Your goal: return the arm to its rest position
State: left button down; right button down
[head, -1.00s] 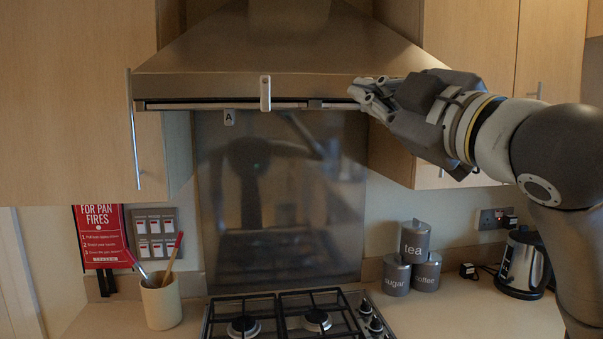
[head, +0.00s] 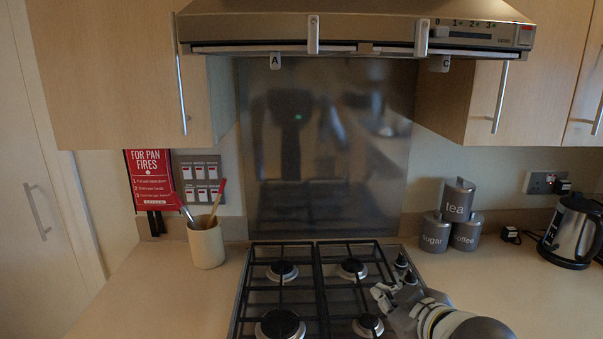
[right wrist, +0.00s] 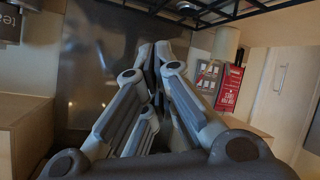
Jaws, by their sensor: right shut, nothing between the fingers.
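My right gripper (head: 385,296) is low at the bottom of the head view, in front of the right part of the gas hob (head: 318,252). Its fingers are shut with nothing between them, and they also show closed together in the right wrist view (right wrist: 155,62). My right arm comes in from the bottom right. My left gripper is not in view.
A cooker hood (head: 255,22) hangs above the hob. A utensil pot (head: 206,247) stands left of the hob. The sugar canister (head: 434,236), others beside it and a kettle (head: 570,232) stand on the right.

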jog(key=s+d+f+m+g+h, duration=0.1)
jog(key=s+f+m+g, duration=0.1)
jog(key=s+f, duration=0.55)
jog(key=s+d+f+m+g+h, duration=0.15)
jog(key=s+f, duration=0.25)
jog(key=f, duration=0.6)
jog(key=s+d+f+m+g, duration=0.1)
jog(key=s+f+g, duration=0.1)
jog(key=s+f, duration=0.45)
jog(key=s+d+f+m+g, duration=0.1)
jog(key=s+d+f+g, duration=0.15)
jog(key=s, duration=0.65)
notch_tip(320, 180, down, 29)
jog(key=s+g, duration=0.2)
jog(key=s, duration=0.1)
jog(key=s+d+f+g, duration=0.1)
jog(key=s+d+f, duration=0.1)
jog(key=s+f, duration=1.3)
jog(key=shift+s+h+b, duration=0.35)
jog(key=shift+s+b, duration=0.05)
jog(key=shift+d+f, duration=0.1)
